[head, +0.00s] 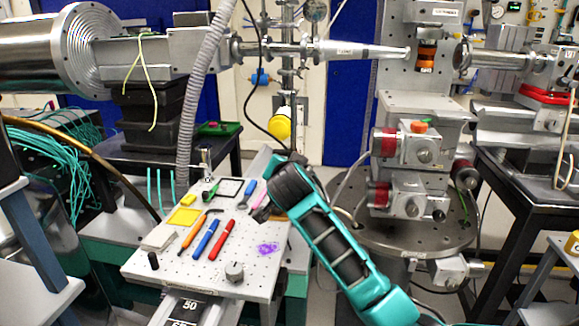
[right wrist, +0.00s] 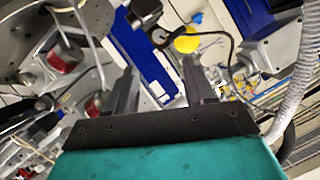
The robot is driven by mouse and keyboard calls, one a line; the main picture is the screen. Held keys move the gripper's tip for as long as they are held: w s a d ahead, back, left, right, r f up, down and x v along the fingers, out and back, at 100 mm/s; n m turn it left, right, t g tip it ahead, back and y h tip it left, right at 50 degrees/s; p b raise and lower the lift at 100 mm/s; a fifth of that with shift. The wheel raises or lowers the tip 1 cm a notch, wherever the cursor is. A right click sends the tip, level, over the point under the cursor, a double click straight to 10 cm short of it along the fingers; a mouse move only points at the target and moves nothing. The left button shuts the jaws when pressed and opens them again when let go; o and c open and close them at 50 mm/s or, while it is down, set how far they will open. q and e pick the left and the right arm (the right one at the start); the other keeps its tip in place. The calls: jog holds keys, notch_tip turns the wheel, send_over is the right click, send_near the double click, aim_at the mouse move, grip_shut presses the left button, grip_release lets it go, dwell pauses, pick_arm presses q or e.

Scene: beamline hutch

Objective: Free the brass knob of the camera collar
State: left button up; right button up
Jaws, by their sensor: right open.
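I cannot make out a brass knob in either view. A dark cylinder with orange bands (head: 427,57) stands on the upright plate at the upper right of the head view; I cannot tell whether it bears the camera collar. My right arm comes in from the lower right and reaches up beside the tool board. In the right wrist view my right gripper (right wrist: 158,80) is open, its two dark fingers wide apart with nothing between them. Its fingertips are not clear in the head view. My left gripper is not in view.
The perforated board (head: 190,262) holds pens, small tools and a grey knob (head: 234,271). A yellow bulb-shaped part (head: 279,123) hangs behind it. The motor stage (head: 410,150) stands on a round plate right of my arm. A ribbed grey hose (head: 190,110) hangs at left.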

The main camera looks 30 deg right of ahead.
jog(key=b+x, duration=0.1)
jog(key=x, duration=0.9)
jog(key=shift+w+d+f, duration=0.15)
jog(key=shift+w+d, duration=0.05)
jog(key=shift+w, duration=0.15)
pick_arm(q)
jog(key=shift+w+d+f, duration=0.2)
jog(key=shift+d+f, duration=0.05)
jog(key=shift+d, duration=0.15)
pick_arm(e)
jog(key=shift+w+d+f, duration=0.2)
jog(key=shift+w+d, duration=0.05)
jog(key=shift+w, duration=0.25)
jog(key=shift+c, duration=0.4)
grip_shut()
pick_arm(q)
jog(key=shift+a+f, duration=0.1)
